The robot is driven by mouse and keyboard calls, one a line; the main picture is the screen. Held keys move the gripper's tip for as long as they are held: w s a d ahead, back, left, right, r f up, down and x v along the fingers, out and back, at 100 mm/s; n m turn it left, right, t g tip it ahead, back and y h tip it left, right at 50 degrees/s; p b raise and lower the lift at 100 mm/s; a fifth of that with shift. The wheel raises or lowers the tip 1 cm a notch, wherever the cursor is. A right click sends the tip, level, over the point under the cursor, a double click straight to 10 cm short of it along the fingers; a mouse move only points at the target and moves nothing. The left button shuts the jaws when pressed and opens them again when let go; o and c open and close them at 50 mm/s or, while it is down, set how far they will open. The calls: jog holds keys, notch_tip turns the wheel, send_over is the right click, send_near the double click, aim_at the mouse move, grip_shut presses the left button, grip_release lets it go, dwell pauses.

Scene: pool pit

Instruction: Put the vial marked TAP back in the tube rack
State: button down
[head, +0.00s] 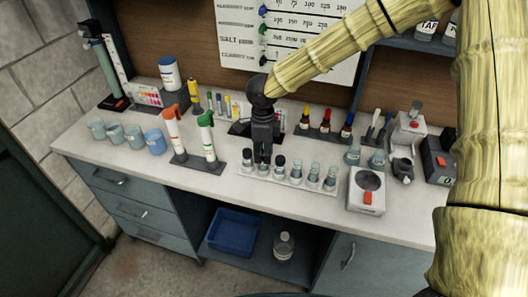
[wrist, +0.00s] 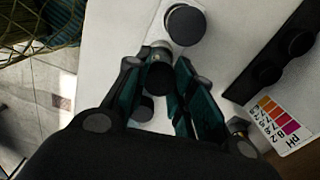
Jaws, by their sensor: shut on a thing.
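My gripper (head: 262,157) points down over the white tube rack (head: 291,181) at the front of the bench. In the wrist view my gripper (wrist: 160,80) is shut on a dark-capped vial (wrist: 159,76). The held vial stands in line with the rack's row, between two other dark-capped vials (head: 247,157) (head: 280,161). In the wrist view one neighbour (wrist: 185,25) is ahead of the fingers, and another (wrist: 141,109) is partly hidden behind the left finger. I cannot read the held vial's label or tell whether its base is seated in the rack.
Several clear-topped vials (head: 313,172) fill the rack's right part. A stand with red and green pipettes (head: 207,140) is close on the left, and a scale (head: 367,188) is on the right. Beakers (head: 133,136) stand at the far left. Dropper bottles (head: 326,121) stand behind.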

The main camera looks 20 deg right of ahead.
jog(key=shift+f, duration=0.35)
dwell(0.3)
jog(key=c, duration=1.1)
grip_release()
jog(key=shift+c, duration=0.2)
jog(key=shift+r, duration=0.15)
jog(key=shift+r+p, duration=3.4)
jog(key=shift+p, duration=0.3)
